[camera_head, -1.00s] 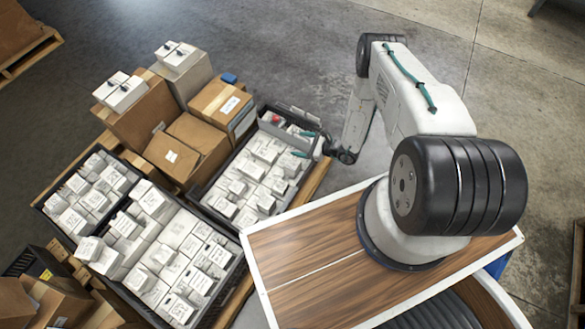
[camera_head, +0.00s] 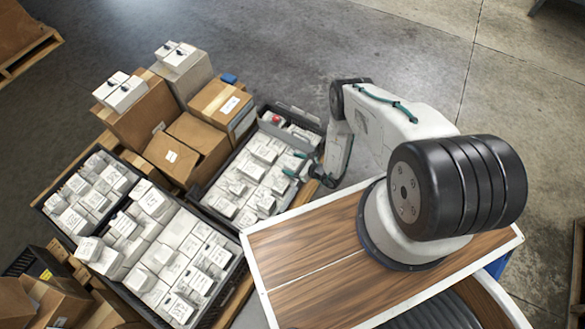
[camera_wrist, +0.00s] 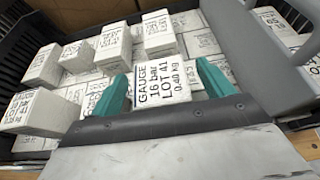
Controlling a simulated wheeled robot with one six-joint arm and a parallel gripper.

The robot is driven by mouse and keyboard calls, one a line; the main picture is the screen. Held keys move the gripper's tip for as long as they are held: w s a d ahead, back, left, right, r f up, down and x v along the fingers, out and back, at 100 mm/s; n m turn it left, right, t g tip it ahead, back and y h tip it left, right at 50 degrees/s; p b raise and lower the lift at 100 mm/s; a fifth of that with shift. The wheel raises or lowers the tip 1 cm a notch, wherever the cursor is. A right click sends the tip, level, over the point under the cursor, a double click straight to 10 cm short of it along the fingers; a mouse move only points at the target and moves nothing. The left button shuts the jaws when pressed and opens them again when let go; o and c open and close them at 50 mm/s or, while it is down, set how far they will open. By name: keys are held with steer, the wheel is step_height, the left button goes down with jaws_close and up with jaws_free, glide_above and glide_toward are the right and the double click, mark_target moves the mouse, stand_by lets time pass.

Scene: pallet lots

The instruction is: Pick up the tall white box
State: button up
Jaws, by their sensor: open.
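Several white labelled boxes sit in the dark right-hand crate (camera_head: 283,107). In the wrist view, a white box (camera_wrist: 163,83) marked GAUGE 16 bar LOT 41 shows between the two teal fingertips. My gripper (camera_wrist: 160,85) is open, with a finger on either side of this box in the picture; I cannot tell whether they touch it. In the head view my gripper (camera_head: 297,165) is over the crate's right side. More boxes stand up at the left, such as one white box (camera_wrist: 38,108). I cannot tell for sure which box is the tall one.
A grey divider or wall (camera_wrist: 235,40) rises close to the right finger. Brown cartons (camera_head: 187,148) stand behind the crates. A front crate (camera_head: 222,282) and a left crate hold more white boxes. The grey floor (camera_head: 300,50) beyond is open.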

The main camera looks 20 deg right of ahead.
steer(key=shift+w+a+f, duration=0.1)
steer(key=shift+w, duration=0.1)
steer(key=c, duration=1.3)
steer(key=shift+c, duration=0.2)
